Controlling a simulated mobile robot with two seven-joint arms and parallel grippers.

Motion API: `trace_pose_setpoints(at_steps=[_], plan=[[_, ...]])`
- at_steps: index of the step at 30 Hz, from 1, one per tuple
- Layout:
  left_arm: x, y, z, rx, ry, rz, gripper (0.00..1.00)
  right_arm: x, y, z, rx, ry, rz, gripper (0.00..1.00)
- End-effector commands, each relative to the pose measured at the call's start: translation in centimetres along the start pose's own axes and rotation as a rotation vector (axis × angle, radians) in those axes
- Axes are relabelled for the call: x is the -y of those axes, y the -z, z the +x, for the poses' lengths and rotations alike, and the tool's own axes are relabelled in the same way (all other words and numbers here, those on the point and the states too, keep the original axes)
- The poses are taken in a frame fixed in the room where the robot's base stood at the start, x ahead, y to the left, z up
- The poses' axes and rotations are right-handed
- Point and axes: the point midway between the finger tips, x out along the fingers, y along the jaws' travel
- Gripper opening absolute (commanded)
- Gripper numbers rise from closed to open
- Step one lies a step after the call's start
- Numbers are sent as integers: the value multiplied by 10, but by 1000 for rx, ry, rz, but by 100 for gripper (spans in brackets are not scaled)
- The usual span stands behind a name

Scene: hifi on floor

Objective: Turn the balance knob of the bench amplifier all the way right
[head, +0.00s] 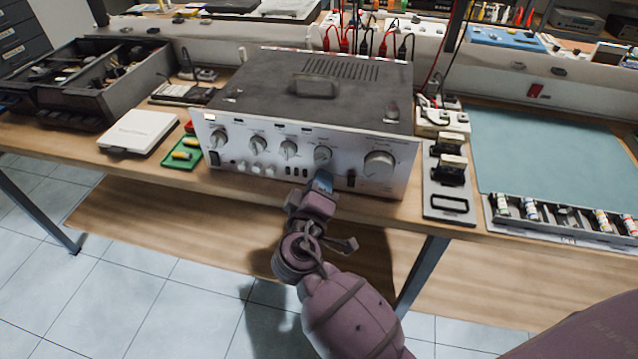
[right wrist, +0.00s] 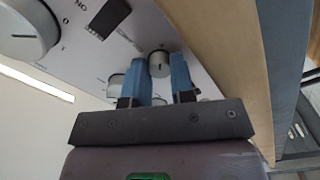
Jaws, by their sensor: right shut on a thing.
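The bench amplifier (head: 232,170) stands on the wooden bench, its silver front facing me. Its front has a row of smaller knobs and a large knob (head: 380,164) at the right. My right gripper (head: 322,178) is at the panel by the rightmost small knob (head: 322,155). The fingers partly hide the knobs behind. My left gripper is out of view.
A black switch (right wrist: 109,18) lies close to the fingers. Left of the amplifier are a green tray (head: 181,160), a white box (head: 138,132) and a black organiser (head: 95,75). On the right are a black-fitted panel (head: 450,205) and a teal mat (head: 550,150).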

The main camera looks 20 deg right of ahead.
Motion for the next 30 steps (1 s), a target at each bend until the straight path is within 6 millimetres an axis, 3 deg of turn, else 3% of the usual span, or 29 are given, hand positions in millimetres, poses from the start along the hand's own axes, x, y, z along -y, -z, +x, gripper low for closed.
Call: trace_pose_setpoints(at_steps=[5,6,10,25,30], plan=[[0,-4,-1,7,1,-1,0,1,0,0,0,2,-2,0],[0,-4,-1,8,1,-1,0,1,0,0,0,2,-2,27],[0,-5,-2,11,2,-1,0,1,0,0,0,2,-2,47],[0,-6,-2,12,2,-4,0,1,0,0,0,2,-2,48],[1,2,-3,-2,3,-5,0,-1,1,0,-1,-1,-35,48]])
